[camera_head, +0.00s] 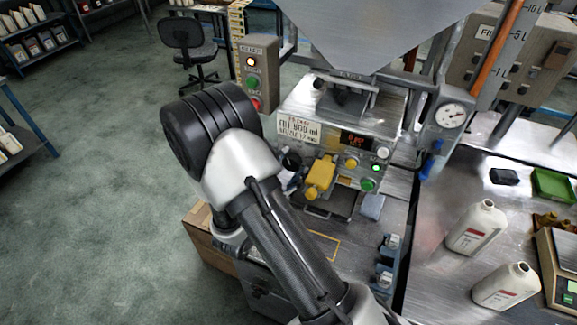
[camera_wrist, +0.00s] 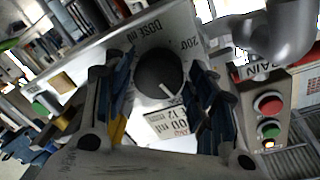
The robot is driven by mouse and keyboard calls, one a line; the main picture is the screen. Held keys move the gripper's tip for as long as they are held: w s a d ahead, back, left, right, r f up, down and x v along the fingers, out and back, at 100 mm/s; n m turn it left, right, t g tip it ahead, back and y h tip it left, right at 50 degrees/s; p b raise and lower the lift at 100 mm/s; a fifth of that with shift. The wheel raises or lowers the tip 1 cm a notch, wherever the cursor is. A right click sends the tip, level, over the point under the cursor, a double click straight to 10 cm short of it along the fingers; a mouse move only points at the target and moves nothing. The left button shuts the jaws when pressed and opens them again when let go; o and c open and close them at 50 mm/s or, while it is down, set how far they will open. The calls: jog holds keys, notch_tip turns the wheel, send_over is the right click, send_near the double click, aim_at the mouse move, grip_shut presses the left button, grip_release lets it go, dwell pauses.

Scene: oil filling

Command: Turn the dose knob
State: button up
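The dose knob (camera_wrist: 157,72) is a dark round knob with a white pointer line, on a pale panel marked "DOSE ml" and "200". In the wrist view its pointer slants toward the lower right. My gripper (camera_wrist: 160,93) is open, with one dark-padded finger on the left of the knob and one on the right. Narrow gaps seem to show between the pads and the knob; I cannot tell how deep the fingers reach.
A label plate (camera_head: 298,131) and a lit display (camera_head: 355,140) are on the machine front. A yellow part (camera_head: 320,178) juts out below. A button box (camera_head: 257,75) stands left of the hopper (camera_head: 375,30). White bottles (camera_head: 475,228) stand on the right bench.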

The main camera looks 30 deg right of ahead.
jog(key=c, duration=0.7)
jog(key=shift+m+p, duration=0.3)
jog(key=shift+m, duration=0.1)
jog(key=m+p, duration=0.1)
jog(key=m, duration=0.2)
jog(key=shift+r+m+p, duration=0.15)
jog(key=shift+m+p, duration=0.2)
jog(key=shift+m, duration=0.05)
jog(key=m+y, duration=0.1)
jog(key=m, duration=0.8)
jog(key=m+b, duration=0.1)
jog(key=m, duration=0.1)
jog(key=shift+s+d+m+t+y, duration=0.1)
jog(key=shift+m+t+y, duration=0.2)
jog(key=shift+m, duration=0.1)
jog(key=m+b, duration=0.4)
jog(key=m, duration=0.1)
jog(key=shift+m+t, duration=0.3)
jog(key=shift+m, duration=0.1)
